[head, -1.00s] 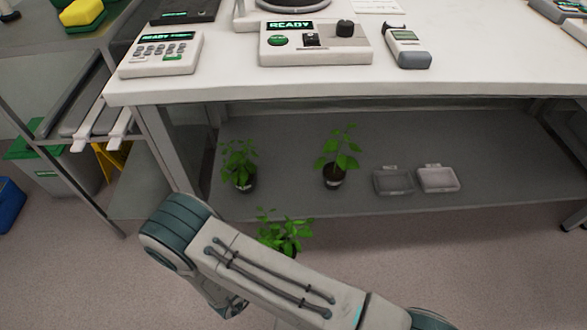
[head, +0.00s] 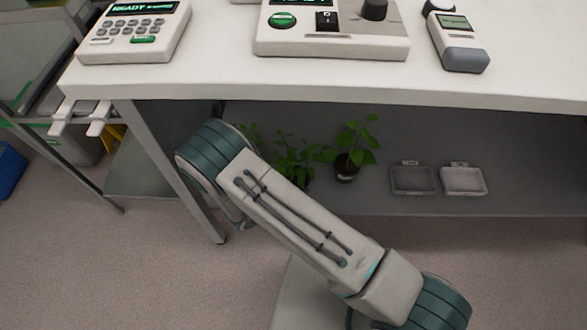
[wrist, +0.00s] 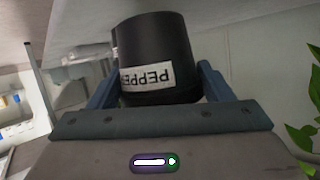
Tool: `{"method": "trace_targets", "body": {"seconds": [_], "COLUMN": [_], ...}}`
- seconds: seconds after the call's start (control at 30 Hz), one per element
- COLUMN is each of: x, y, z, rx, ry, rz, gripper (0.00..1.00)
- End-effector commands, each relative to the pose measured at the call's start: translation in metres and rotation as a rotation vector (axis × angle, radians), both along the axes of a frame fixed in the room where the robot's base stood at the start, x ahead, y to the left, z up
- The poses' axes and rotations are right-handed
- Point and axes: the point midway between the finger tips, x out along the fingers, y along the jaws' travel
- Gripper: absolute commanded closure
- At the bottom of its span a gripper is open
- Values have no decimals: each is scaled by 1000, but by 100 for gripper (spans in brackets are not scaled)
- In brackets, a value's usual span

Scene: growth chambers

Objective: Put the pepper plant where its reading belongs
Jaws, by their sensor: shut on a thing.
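The pepper plant's black pot (wrist: 155,45), with a white label reading "PEPPE…" upside down, fills the upper middle of the wrist view. My gripper (wrist: 157,82) is shut on it, one blue finger on each side. In the head view the held plant's leaves (head: 297,155) show just past my arm, in front of the lower shelf. My arm hides its pot and the gripper there. Whether the pot touches the shelf cannot be told.
A potted plant (head: 355,150) stands on the lower shelf (head: 420,208), right of the held one. Another plant (head: 248,133) is mostly hidden behind my arm. Two shallow trays, one dark (head: 412,180) and one paler (head: 463,180), lie further right. The white bench top (head: 230,78) overhangs.

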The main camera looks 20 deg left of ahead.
Motion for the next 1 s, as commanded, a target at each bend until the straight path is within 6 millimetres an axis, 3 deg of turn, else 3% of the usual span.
{"method": "trace_targets", "body": {"seconds": [0.1,0.33,0.5,0.73,1.0], "x": [34,75,81,81,81], "y": [8,17,19,18,18], "z": [-3,-1,-4,-34,-35], "rx": [4,2,1,-1,0], "ry": [-5,-2,0,-1,-1], "rz": [-4,-3,-1,-1,-1], "gripper": [62,62,62,62,62]}}
